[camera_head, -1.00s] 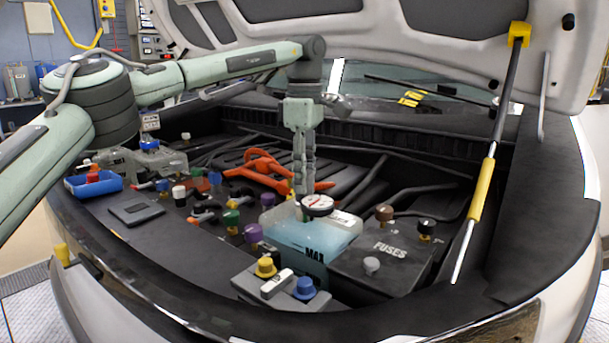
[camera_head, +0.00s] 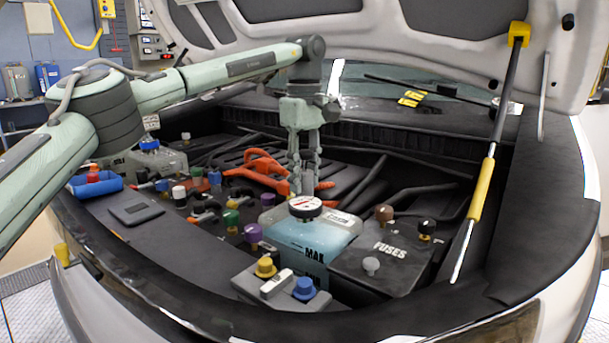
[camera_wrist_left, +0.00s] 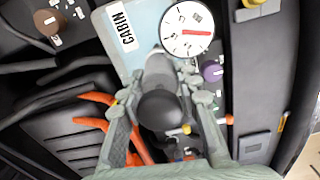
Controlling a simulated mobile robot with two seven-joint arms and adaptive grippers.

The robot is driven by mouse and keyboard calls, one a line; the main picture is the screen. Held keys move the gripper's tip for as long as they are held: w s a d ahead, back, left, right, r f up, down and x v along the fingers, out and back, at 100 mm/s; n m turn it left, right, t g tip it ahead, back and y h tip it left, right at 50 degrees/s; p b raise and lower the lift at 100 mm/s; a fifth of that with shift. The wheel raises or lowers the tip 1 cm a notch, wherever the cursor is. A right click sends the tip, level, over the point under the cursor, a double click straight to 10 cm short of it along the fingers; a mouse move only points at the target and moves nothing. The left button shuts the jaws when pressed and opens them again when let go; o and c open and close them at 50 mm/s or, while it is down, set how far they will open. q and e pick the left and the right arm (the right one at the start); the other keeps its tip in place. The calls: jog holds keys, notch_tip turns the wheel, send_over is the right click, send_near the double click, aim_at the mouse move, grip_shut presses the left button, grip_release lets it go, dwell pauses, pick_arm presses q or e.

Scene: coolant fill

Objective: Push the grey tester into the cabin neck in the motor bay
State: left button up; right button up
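The grey tester (camera_wrist_left: 158,72) has a round white dial with a red needle (camera_head: 305,206). It stands about upright over the pale blue coolant tank (camera_head: 325,235), which is marked MAX and, in the left wrist view, CABIN (camera_wrist_left: 122,30). My left gripper (camera_head: 305,183) points down, its two fingers on either side of the tester's grey body and seemingly against it. The left wrist view shows the same gripper (camera_wrist_left: 163,85) around the body, below its black end. The dial and tester hide the cabin neck, so I cannot tell how deep the tester sits. My right gripper is not in view.
A black fuse box (camera_head: 375,262) stands right of the tank. A grey block with yellow and blue caps (camera_head: 272,288) is in front. Orange parts (camera_head: 262,165) and several coloured caps lie left. The yellow-black hood strut (camera_head: 487,170) rises at right.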

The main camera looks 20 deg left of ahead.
pick_arm(q)
jog(key=o, duration=0.5)
jog(key=shift+f, duration=0.1)
jog(key=shift+c, duration=0.2)
notch_tip(320, 180, up, 11)
jog(key=shift+r, duration=0.6)
